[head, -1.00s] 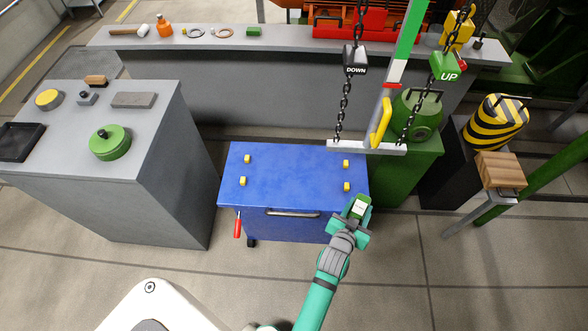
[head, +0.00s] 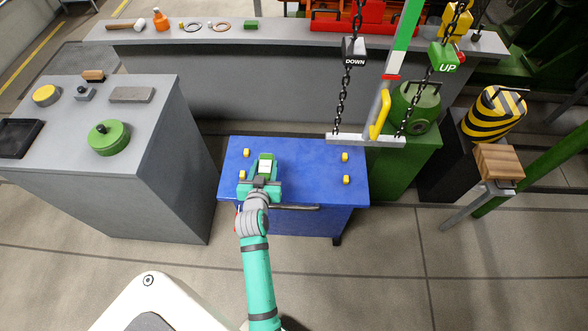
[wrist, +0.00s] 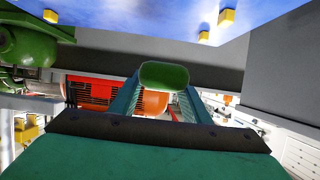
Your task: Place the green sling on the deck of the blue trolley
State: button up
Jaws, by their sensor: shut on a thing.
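The blue trolley (head: 300,185) stands in the middle of the head view, with several small yellow blocks on its flat deck and a grey handle on its near side. The green sling (head: 267,158), a small bundle with a white label, is between the fingers of my gripper (head: 262,172). My gripper is shut on it over the left part of the deck. In the wrist view the sling's green end (wrist: 165,76) shows between the fingers, and the deck (wrist: 150,12) appears apart from it at the top. The exact height above the deck is hard to tell.
A grey bench (head: 165,155) with a green round part stands close to the left of the trolley. A hoist bar (head: 365,140) hangs on chains above the deck's back right corner. A green cabinet (head: 400,175) stands to the right. The deck's middle is clear.

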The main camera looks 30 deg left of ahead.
jog(key=w+d+f, duration=0.2)
jog(key=w+f, duration=0.1)
jog(key=w, duration=0.3)
send_over(294, 174)
jog(key=s, duration=0.1)
jog(key=f, duration=0.4)
jog(key=shift+a+f, duration=0.2)
jog(key=shift+w+f, duration=0.2)
jog(key=shift+f, duration=0.25)
jog(key=shift+w+d+f, duration=0.15)
jog(key=shift+f, duration=0.75)
jog(key=shift+w+d+f, duration=0.1)
jog(key=shift+w+f, duration=0.05)
jog(key=shift+f, duration=0.75)
jog(key=shift+w, duration=0.1)
jog(key=o, duration=1.2)
jog(key=shift+f, duration=0.15)
